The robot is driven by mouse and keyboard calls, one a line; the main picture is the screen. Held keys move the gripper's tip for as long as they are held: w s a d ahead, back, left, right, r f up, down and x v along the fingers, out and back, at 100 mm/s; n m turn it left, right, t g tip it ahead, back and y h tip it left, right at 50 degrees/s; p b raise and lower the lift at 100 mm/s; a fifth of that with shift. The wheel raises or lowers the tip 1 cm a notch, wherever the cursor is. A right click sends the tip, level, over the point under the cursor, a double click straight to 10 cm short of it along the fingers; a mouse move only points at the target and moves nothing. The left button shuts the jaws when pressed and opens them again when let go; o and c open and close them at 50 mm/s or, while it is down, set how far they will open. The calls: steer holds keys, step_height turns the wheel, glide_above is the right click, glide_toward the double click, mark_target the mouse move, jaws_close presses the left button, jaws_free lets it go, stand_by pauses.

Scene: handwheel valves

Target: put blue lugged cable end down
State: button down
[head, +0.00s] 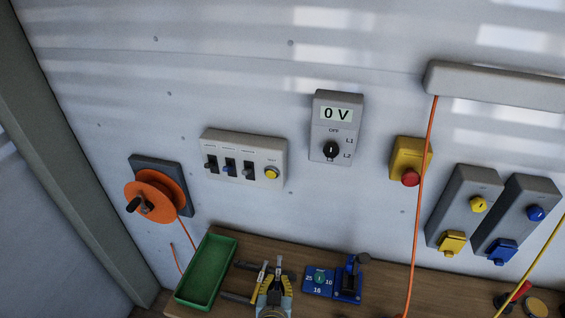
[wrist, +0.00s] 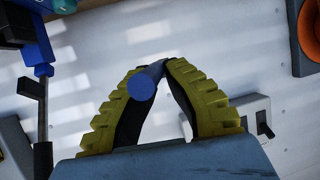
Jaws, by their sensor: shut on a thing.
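My gripper (head: 271,275) is low in the head view, over the wooden bench, with its fingers pointing toward the wall. In the wrist view, its two yellow ribbed fingers (wrist: 158,68) close at their tips on the blue lugged cable end (wrist: 143,86). The cable end shows as a short blue cylinder with a round face toward the camera. Its lug cannot be made out, and I cannot pick the cable end out clearly in the head view.
A green tray (head: 186,285) stands left of my gripper on the bench (head: 385,285). A blue press tool (head: 349,280) with a numbered block (head: 318,281) stands close on the right. An orange cable (head: 422,210) hangs farther right. A switch box (head: 243,158) is on the wall.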

steer(key=w+d+y, duration=0.1)
steer(key=w, duration=0.4)
steer(key=s+r+p, duration=1)
steer(key=r+p, duration=0.4)
steer(key=p, duration=0.3)
steer(key=shift+s+d+r+n, duration=0.2)
steer(key=shift+s+n, duration=0.1)
steer(key=shift+n, duration=0.1)
steer(key=s+d+f+m+h+b, duration=0.1)
steer(key=s+f+m+h+b, duration=0.1)
steer(key=f+b, duration=1.2)
steer(key=shift+s+d+m+h+b, duration=0.15)
steer(key=shift+s+m+h+b, duration=0.35)
steer(key=shift+s+b, duration=0.85)
steer(key=shift+w, duration=0.25)
